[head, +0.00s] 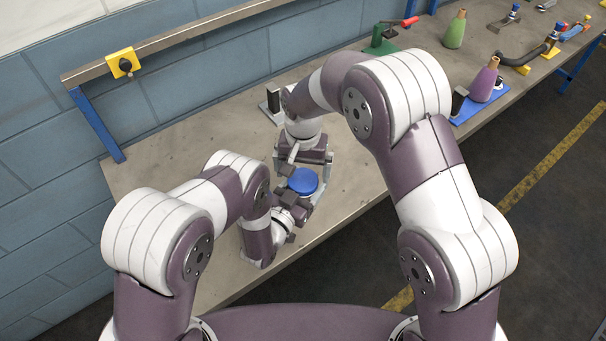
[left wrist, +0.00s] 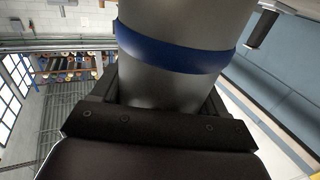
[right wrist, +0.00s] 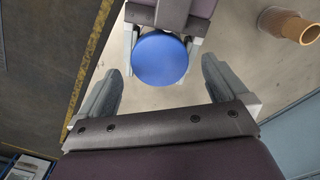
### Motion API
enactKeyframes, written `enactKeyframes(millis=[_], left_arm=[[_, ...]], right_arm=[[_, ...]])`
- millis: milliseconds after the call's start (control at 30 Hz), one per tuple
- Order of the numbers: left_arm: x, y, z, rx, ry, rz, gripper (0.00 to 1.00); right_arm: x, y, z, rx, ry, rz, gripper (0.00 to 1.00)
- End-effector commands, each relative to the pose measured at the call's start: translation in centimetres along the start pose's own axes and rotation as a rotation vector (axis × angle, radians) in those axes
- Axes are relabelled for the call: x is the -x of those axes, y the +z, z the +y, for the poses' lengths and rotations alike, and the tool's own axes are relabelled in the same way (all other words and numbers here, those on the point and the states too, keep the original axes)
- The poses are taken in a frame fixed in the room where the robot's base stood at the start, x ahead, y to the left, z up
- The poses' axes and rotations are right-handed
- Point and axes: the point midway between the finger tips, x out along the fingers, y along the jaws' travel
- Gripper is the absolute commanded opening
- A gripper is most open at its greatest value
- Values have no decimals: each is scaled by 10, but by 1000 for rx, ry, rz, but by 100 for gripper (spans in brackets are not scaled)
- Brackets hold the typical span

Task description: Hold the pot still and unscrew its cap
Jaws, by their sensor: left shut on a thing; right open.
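The pot's blue cap (head: 302,181) shows from above in the head view, between my two grippers. In the right wrist view the round cap (right wrist: 160,58) lies beyond and between my open fingers. The pot (left wrist: 170,80) fills the left wrist view as a grey cylinder with a blue band. My left gripper (left wrist: 165,100) is shut on the pot's body. My right gripper (right wrist: 160,85) is open above the cap, its fingers on either side and apart from it. The cap sits on the pot, which is mostly hidden below it in the head view.
The grey bench (head: 345,205) is clear around the pot. A green bottle (head: 455,30) and a purple bottle (head: 484,80) stand at the far right, with a green stand (head: 381,42) nearby. A brown tube-like object (right wrist: 290,27) shows in the right wrist view.

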Motion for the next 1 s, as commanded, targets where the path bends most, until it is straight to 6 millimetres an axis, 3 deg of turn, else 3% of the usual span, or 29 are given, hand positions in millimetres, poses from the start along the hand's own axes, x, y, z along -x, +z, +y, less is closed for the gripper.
enactKeyframes(millis=[100,333,367,433,767,1000], left_arm=[[0,1,0,0,0,-2,0],[0,1,0,0,0,-2,0],[0,1,0,0,0,-2,76],[0,1,0,0,0,-2,99],[10,1,0,0,-1,-2,100],[72,3,-1,1,-2,-4,100]], right_arm=[[15,0,0,0,0,0,100],[18,0,0,0,1,-2,100],[18,0,0,0,1,-2,100],[18,0,0,0,1,-2,100],[16,0,0,0,1,-2,100],[6,0,0,0,1,-2,100]])
